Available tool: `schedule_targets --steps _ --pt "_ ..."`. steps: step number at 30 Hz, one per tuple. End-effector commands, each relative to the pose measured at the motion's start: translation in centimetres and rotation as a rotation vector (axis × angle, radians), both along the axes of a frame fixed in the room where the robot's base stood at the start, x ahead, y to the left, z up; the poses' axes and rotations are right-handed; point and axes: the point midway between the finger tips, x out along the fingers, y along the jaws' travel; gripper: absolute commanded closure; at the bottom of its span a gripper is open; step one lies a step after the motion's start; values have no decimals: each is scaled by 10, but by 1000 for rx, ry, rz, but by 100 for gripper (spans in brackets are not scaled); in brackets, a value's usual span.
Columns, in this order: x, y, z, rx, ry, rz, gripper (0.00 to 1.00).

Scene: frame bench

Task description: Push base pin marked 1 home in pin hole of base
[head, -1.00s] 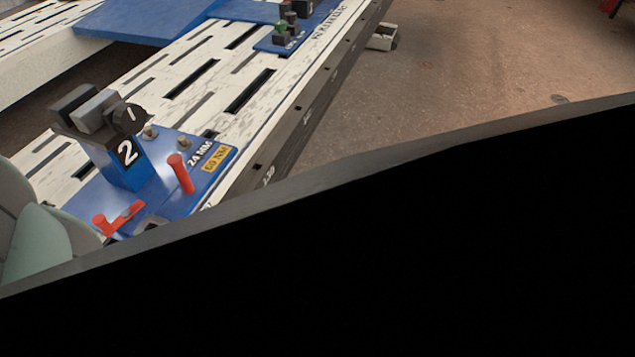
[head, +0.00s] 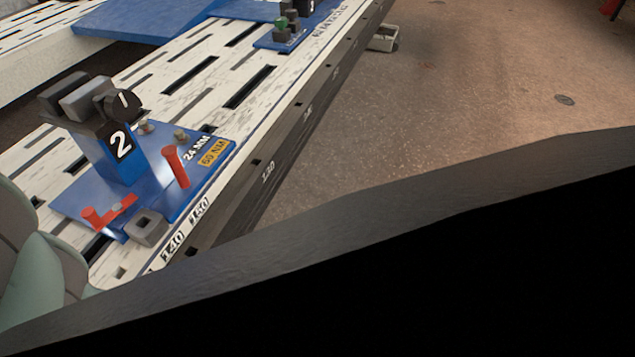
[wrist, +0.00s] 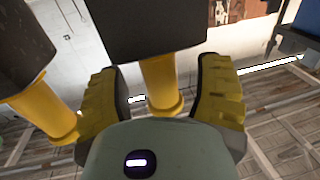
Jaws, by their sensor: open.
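In the wrist view, my gripper (wrist: 160,72) is open. Its yellow-padded fingers stand on either side of a yellow cylinder (wrist: 160,85) under a dark block (wrist: 145,25). I cannot tell whether the pads touch it. I see no number on it. In the head view, a black knob marked 1 (head: 122,102) sits atop a blue post marked 2 (head: 118,145), on a blue base plate (head: 150,195). I cannot tell which part is the base pin, and no pin hole is clear. My fingers are not in the head view.
The slotted white bench (head: 150,75) runs away to the upper right. A second yellow cylinder (wrist: 45,110) stands left of my fingers. Open floor (head: 480,80) lies right.

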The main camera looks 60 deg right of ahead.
Motion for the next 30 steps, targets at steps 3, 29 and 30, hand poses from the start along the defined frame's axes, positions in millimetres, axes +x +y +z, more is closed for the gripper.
schedule_targets --steps 3,29,30 --pt "7 2 0 0 1 -3 34" --pt "6 2 0 0 1 -1 98" --pt "6 2 0 0 1 -1 100"
